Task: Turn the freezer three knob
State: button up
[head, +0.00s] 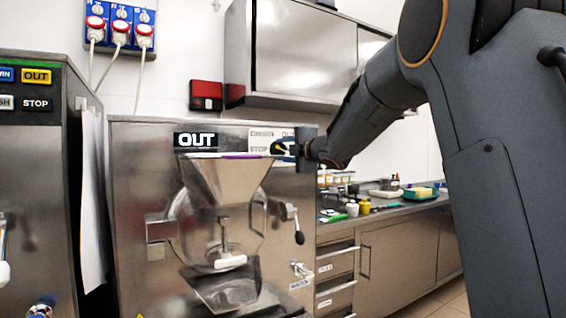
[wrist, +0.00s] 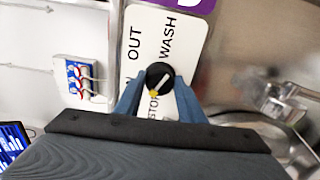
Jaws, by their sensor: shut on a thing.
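The freezer three knob (wrist: 159,77) is a round black knob with a white pointer line and a small yellow mark, on a white label plate (wrist: 150,35) reading OUT, WASH and a partly hidden STO. In the wrist view my gripper (wrist: 158,88) has its two blue fingers on either side of the knob, shut on it. In the head view my gripper (head: 286,150) reaches the plate on the front of the steel freezer (head: 135,200) from the right. The fingers cover part of the plate there.
A steel funnel (head: 222,180) and a lever with a black grip (head: 299,237) stick out below the plate. Another freezer (head: 35,150) stands at left. A wall cabinet (head: 300,50) hangs above, and a cluttered counter (head: 400,207) lies at right.

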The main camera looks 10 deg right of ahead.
jog(key=n+b, duration=0.5)
jog(key=shift+r+n, duration=0.1)
jog(key=shift+n, duration=0.2)
dwell(0.4)
jog(key=o, duration=1)
jog(key=shift+a, duration=0.1)
jog(key=shift+o, duration=0.2)
jog(key=v, duration=0.7)
jog(key=shift+s+b, duration=0.3)
jog(key=shift+s, duration=0.05)
